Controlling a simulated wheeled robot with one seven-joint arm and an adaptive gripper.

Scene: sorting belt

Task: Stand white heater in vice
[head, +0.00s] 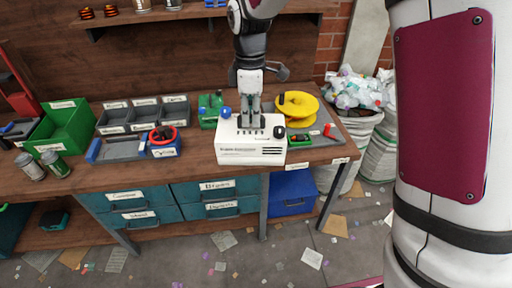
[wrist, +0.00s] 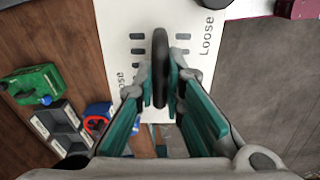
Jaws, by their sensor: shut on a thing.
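The white heater (head: 250,154) is a flat white box with dark slots and printed text, at the front edge of the bench. In the wrist view its top (wrist: 120,25) lies under my gripper. My gripper (head: 250,122) is closed around a dark upright piece on it, seen between the fingers (wrist: 160,100). I cannot tell whether the box touches the bench. A grey bed with blue ends and a red ring (head: 162,134), left of the heater, looks like the vice. Its blue and red end shows in the wrist view (wrist: 97,114).
A green block (head: 210,112) and yellow spool (head: 297,105) stand behind the heater. Grey bins (head: 145,113), a green bin (head: 64,121) and two cans (head: 54,164) are to the left. Filled sacks (head: 357,115) stand right of the bench. Paper litters the floor.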

